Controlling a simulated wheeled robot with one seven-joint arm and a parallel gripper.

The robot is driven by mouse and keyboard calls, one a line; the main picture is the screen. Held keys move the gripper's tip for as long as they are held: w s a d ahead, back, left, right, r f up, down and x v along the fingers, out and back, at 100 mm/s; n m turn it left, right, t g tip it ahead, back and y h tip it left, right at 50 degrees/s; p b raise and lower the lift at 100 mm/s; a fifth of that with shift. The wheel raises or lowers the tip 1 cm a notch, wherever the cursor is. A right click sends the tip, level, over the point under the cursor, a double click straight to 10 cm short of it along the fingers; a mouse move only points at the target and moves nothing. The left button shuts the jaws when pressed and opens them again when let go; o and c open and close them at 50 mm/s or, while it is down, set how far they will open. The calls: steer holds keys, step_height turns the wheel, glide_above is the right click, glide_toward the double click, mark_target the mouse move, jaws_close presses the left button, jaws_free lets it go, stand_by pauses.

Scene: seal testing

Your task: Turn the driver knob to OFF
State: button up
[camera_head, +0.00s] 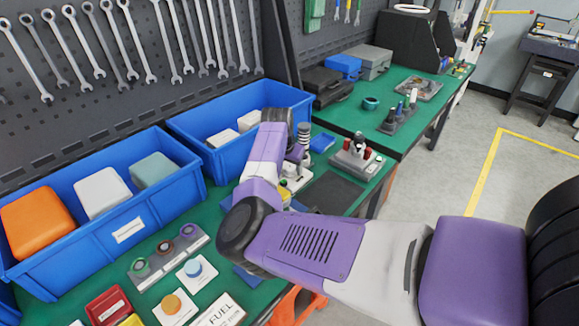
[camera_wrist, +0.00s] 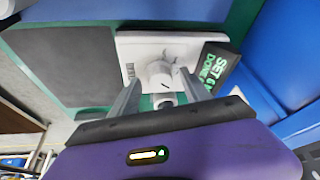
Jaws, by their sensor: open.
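The driver knob (camera_wrist: 160,72) is a light grey round knob with a dark pointer mark on a white plate (camera_wrist: 130,50) in the wrist view. My gripper (camera_wrist: 163,84) is open, with one finger to the left of the knob and one to the right. The knob lies just beyond or between the fingertips; whether they touch it I cannot tell. Lettering on the plate is too small to read, so the knob's setting is unclear. In the head view my arm reaches over the green bench (camera_head: 215,205) and hides the knob.
A dark mat (camera_wrist: 65,65) is to the left. Blue bins (camera_head: 130,205) stand behind the bench work area, and a small fixture with red parts (camera_head: 357,155) stands right of my wrist.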

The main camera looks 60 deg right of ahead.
jaws_close()
steer(key=shift+r+n+p, duration=0.1)
steer(key=shift+n+p, duration=0.2)
steer(key=shift+p, duration=0.15)
steer(key=n+t+p, duration=0.1)
steer(key=n+p, duration=0.1)
steer(key=shift+s+n+p, duration=0.2)
steer(key=shift+n+p, duration=0.2)
steer(key=n+p, duration=0.1)
steer(key=n, duration=0.1)
steer(key=n+t+y+p, duration=0.1)
steer(key=n, duration=0.1)
steer(key=shift+s+d+n+y+p, duration=0.15)
steer(key=shift+n+y+p, duration=0.15)
steer(key=shift+p, duration=0.05)
steer(key=n+t+y, duration=0.1)
steer(key=n, duration=0.2)
steer(key=shift+d, duration=0.15)
steer(key=n+y, duration=0.1)
steer(key=n, duration=0.3)
steer(key=shift+n+t+y+b, duration=0.3)
steer(key=shift+t+y+b, duration=0.1)
